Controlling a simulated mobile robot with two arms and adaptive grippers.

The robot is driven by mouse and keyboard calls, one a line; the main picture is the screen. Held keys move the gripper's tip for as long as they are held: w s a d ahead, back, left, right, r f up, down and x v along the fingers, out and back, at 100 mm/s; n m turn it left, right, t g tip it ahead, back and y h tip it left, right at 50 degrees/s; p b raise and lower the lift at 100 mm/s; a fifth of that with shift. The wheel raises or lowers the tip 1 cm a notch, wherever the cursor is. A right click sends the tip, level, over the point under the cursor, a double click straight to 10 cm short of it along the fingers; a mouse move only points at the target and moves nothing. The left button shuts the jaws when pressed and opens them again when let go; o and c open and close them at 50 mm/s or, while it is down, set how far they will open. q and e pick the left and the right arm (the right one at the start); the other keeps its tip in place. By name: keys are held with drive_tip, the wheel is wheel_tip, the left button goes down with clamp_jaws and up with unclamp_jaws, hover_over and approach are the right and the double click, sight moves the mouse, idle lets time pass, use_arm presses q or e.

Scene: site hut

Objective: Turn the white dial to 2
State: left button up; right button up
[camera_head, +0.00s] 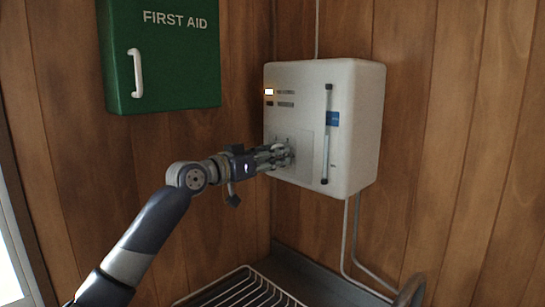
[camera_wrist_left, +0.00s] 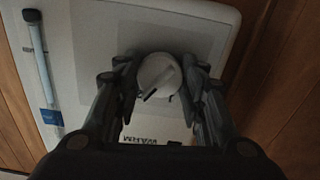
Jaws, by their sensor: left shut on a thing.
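The white dial (camera_wrist_left: 158,76) is round with a dark pointer line, set on the front of a white wall-mounted water heater (camera_head: 352,110). In the left wrist view the pointer slants toward the lower left. My left gripper (camera_wrist_left: 160,82) is shut on the dial, one finger on each side of it. In the head view my left gripper (camera_head: 282,155) reaches the lower left of the heater's front and hides the dial. The dial's numbers cannot be read. My right gripper is not in view.
A green first aid box (camera_head: 170,60) with a white handle hangs on the wood wall at upper left. A sight tube (camera_head: 327,135) runs down the heater's front, right of my gripper. Pipes (camera_head: 350,235) drop below it. A wire rack (camera_head: 240,290) lies underneath.

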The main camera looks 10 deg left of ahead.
use_arm(q)
drive_tip(key=o, duration=1)
drive_tip(key=shift+f, duration=0.2)
drive_tip(key=shift+o, duration=0.3)
drive_tip(key=shift+r, duration=0.1)
drive_tip(key=v, duration=1.2)
